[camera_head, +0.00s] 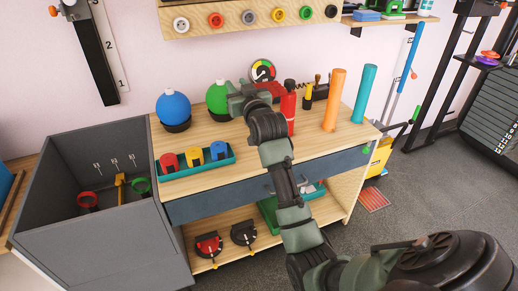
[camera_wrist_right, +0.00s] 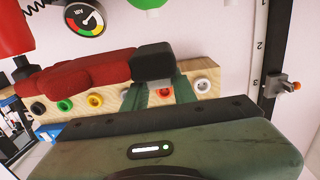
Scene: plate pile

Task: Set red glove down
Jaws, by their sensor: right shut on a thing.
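The red glove (camera_wrist_right: 90,78) with its dark cuff (camera_wrist_right: 153,62) shows in the right wrist view, lying sideways in front of the wall. My right gripper (camera_wrist_right: 158,92) is shut on it at the cuff end. In the head view, my right gripper (camera_head: 238,97) is over the back of the wooden workbench (camera_head: 222,132), beside the green ball. Part of the red glove (camera_head: 273,89) shows behind my arm there, near the round gauge. I cannot tell its exact height above the bench. My left gripper is not in view.
On the bench stand blue (camera_head: 173,108) and green (camera_head: 217,97) balls, a teal tray (camera_head: 198,165), a red extinguisher-like bottle (camera_head: 290,103), an orange tube (camera_head: 334,100) and a blue tube (camera_head: 364,93). A grey open bin (camera_head: 105,235) stands left. The bench's front middle looks clear.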

